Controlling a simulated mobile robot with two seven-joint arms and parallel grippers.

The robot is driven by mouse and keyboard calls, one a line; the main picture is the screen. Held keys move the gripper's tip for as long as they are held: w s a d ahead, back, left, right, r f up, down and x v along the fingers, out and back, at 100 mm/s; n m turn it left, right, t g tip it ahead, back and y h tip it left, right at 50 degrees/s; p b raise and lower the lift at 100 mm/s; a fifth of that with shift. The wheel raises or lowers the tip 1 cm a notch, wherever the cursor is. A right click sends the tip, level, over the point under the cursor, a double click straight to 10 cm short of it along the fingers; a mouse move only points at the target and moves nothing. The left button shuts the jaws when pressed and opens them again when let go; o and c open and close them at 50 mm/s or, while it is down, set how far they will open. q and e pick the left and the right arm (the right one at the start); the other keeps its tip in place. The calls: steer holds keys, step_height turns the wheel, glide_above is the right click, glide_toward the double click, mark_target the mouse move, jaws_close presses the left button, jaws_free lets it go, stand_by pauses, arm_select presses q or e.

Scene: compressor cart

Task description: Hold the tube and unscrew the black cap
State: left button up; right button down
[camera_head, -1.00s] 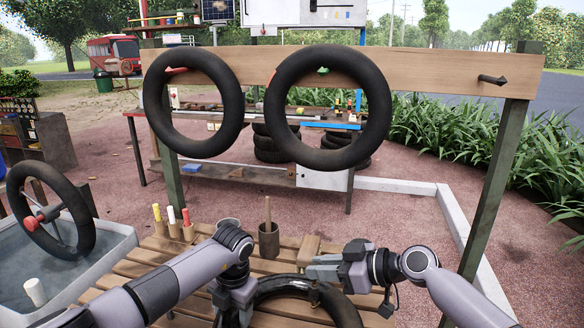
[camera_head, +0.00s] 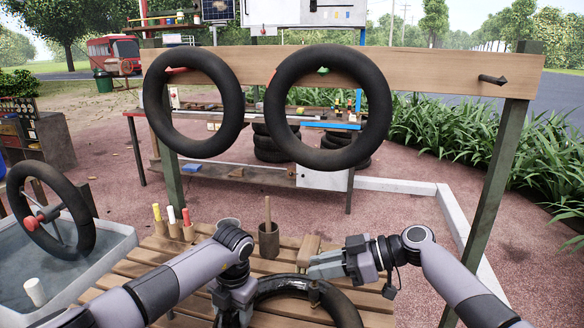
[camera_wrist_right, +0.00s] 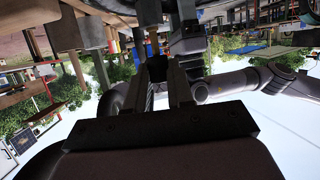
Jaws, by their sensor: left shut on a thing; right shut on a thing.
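The black tube (camera_head: 343,308) lies on the slatted wooden table at the bottom middle. My left gripper (camera_head: 236,296) is shut on the tube's left side; its fingertips are mostly hidden by my arm. A small valve stem (camera_head: 314,292) stands up from the tube. My right gripper (camera_head: 312,270) is just above the stem, with its fingers pointing left. In the right wrist view its fingers (camera_wrist_right: 157,72) are close together around a small dark thing, which looks like the black cap. The cap is not clear in the head view.
A brown cup (camera_head: 268,242) with a stick in it stands behind the tube, beside a wooden block (camera_head: 310,243). Several coloured markers (camera_head: 172,217) stand at the table's left. A water basin (camera_head: 90,262) is further left. Two tubes hang on the beam (camera_head: 440,70).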

steer(key=c, duration=0.9)
jaws_free()
step_height(320, 180, up, 5)
